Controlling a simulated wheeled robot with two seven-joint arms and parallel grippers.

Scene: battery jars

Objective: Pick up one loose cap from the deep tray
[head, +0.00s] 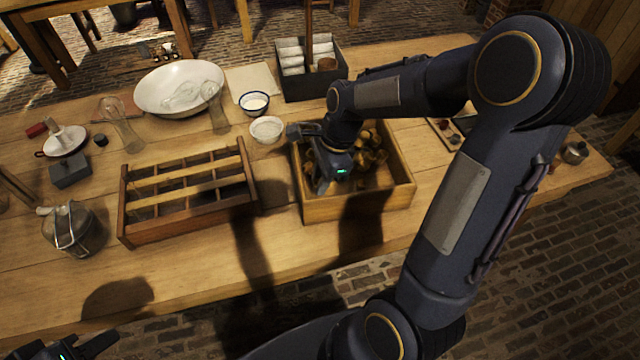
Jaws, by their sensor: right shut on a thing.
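The deep tray (372,208) is a wooden box on the table, right of the middle.
A wooden rack with compartments (190,190) stands left of the tray. Behind are two small bowls (267,129), a large white bowl (178,88) and a dark box of white rolls (312,85). The table's front strip is clear.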

